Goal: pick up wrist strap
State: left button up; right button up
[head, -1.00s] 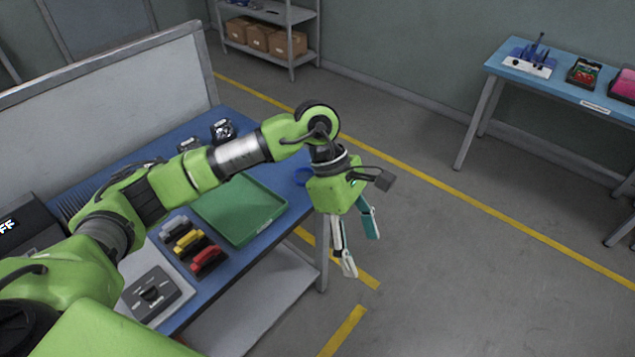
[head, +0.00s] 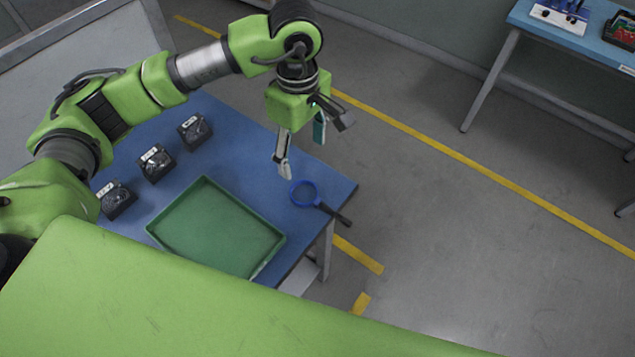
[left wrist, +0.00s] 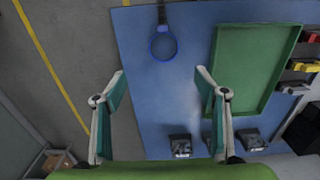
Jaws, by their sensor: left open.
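The wrist strap (head: 294,202) is a blue loop with a dark tail. It lies near the right end of the blue table, and its tail reaches past the table edge in the head view. In the left wrist view the wrist strap (left wrist: 163,61) shows at the top centre, beyond the fingertips and roughly midway between them. My left gripper (head: 301,150) is open and empty, pointing down above the table's far right part. Its two spread fingers also frame the left wrist view (left wrist: 160,74). My right gripper is not in view.
A green tray (head: 165,222) lies beside the strap on the blue table (head: 335,185). Several dark boxes (head: 156,163) stand along the table's left side. Open floor lies to the right, with another blue table (head: 600,45) at the back right.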

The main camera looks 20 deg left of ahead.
pick_arm(q)
jog(key=p, duration=0.1)
send_near(307, 197)
jog(key=shift+s+a+f, duration=0.1)
jog(key=shift+s+a, duration=0.05)
jog(key=shift+s, duration=0.05)
notch_tip(307, 197, down, 3)
jog(key=shift+r+p, duration=0.1)
jog(key=shift+p, duration=0.55)
notch_tip(307, 197, down, 3)
jog(key=shift+r+p, duration=0.15)
jog(key=shift+p, duration=0.2)
jog(key=shift+f, duration=0.55)
jog(key=c, duration=1.1)
jog(key=shift+c, duration=0.3)
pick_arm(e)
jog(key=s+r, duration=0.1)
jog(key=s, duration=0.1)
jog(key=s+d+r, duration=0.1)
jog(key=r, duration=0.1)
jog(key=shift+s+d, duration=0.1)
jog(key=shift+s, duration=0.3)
